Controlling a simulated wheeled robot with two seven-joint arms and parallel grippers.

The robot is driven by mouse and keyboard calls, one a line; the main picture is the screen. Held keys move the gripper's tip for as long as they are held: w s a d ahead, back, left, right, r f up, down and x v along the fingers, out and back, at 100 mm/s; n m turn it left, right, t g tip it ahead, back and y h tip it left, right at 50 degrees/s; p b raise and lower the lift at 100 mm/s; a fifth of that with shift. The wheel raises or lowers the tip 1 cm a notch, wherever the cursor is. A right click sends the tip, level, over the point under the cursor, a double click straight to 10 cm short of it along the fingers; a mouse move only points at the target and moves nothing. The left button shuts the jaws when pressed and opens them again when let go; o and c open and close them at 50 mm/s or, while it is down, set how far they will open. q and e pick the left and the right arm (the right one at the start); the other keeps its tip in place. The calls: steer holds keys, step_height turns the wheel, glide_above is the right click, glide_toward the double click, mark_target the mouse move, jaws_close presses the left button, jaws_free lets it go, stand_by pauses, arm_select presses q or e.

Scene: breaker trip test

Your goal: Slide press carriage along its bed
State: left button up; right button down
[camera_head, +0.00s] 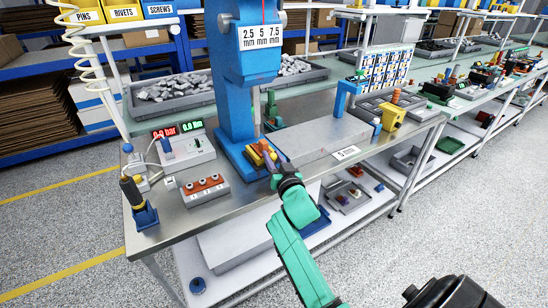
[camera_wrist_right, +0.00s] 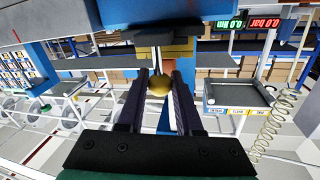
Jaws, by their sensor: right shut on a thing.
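The blue press (camera_head: 238,105) stands on the metal bench, with a 2.5, 5 and 7.5 mm scale on its head. A yellow press carriage (camera_head: 257,152) sits low at the front of its blue bed (camera_head: 236,152). My right gripper (camera_head: 272,163) reaches it from the front. In the right wrist view, the picture is upside down, and the two dark fingers (camera_wrist_right: 158,88) are shut on a round brass knob (camera_wrist_right: 160,84). The yellow carriage (camera_wrist_right: 178,56) shows just behind the knob. The fingers partly hide the carriage in the head view. My left gripper is not in view.
A blue-based tool (camera_head: 145,214) is at the left front edge. A bare plate (camera_head: 310,140) lies right of the press. A "5 mm" card (camera_head: 346,153) lies near the front edge.

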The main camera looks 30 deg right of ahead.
steer(key=shift+a+f, duration=0.1)
steer(key=shift+a, duration=0.05)
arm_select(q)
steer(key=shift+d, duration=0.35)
arm_select(e)
steer(key=c, duration=0.6)
jaws_free()
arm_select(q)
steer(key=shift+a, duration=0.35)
arm_select(e)
steer(key=shift+w+a, duration=0.1)
steer(key=shift+a, duration=0.1)
